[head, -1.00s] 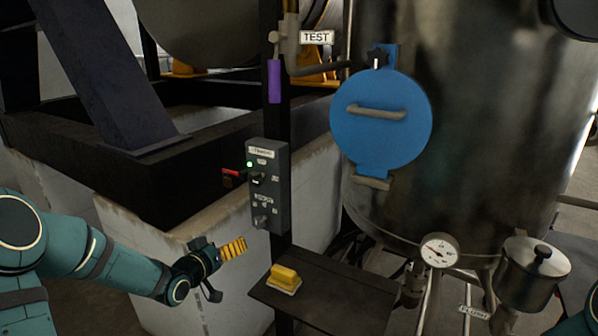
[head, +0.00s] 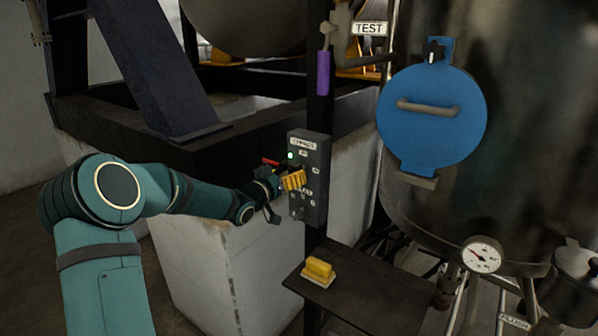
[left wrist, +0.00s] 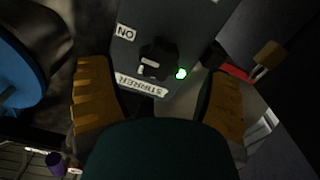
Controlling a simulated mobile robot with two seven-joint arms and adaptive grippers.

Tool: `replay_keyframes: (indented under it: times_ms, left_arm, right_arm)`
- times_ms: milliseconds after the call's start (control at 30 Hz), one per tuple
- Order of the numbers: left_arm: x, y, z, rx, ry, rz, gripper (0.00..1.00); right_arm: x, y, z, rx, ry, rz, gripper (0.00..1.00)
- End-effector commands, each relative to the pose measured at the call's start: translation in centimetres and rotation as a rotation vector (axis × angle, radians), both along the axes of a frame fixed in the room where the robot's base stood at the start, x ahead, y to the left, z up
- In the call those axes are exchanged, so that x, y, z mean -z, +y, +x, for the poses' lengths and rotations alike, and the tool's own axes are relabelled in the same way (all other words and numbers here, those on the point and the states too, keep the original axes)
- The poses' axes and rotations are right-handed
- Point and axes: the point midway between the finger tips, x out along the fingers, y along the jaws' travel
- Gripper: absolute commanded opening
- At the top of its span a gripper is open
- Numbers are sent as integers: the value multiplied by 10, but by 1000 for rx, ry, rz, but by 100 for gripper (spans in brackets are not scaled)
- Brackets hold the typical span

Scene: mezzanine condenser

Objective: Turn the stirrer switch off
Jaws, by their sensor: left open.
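The grey control box (head: 317,170) is mounted on a dark post, with a lit green lamp (head: 291,156) near its top. In the left wrist view the black stirrer switch knob (left wrist: 158,62) shows beside an "ON" label, a STIRRER label (left wrist: 141,85) and the lit lamp (left wrist: 181,74). My left gripper (head: 293,181) is at the front of the box and covers much of the knob in the head view. In the left wrist view my left gripper (left wrist: 156,78) is open, its yellow fingers on either side of the knob, apart from it. My right gripper is out of view.
A lower switch (head: 297,212) sits on the same box. A dark shelf (head: 365,300) below carries a yellow block (head: 318,269). A steel tank with a blue round cover (head: 432,120) stands right. A purple-handled valve (head: 323,73) hangs above.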

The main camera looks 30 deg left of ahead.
Motion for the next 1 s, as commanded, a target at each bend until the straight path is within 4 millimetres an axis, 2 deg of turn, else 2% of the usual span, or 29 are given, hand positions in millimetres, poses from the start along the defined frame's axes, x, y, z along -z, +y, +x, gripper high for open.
replay_keyframes:
  times_ms: [100,300,700,767,900,1000]
  left_arm:
    - [1,-3,22,2,0,-1,78]
    - [0,-4,43,1,0,0,78]
    - [0,-4,49,0,1,1,78]
    - [0,-4,49,0,1,1,61]
    - [0,-4,49,0,1,1,12]
    - [0,-4,49,0,1,1,9]
  right_arm:
    - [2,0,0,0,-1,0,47]
    - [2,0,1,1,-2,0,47]
    - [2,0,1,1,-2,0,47]
    - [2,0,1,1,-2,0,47]
    - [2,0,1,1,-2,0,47]
    - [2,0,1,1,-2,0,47]
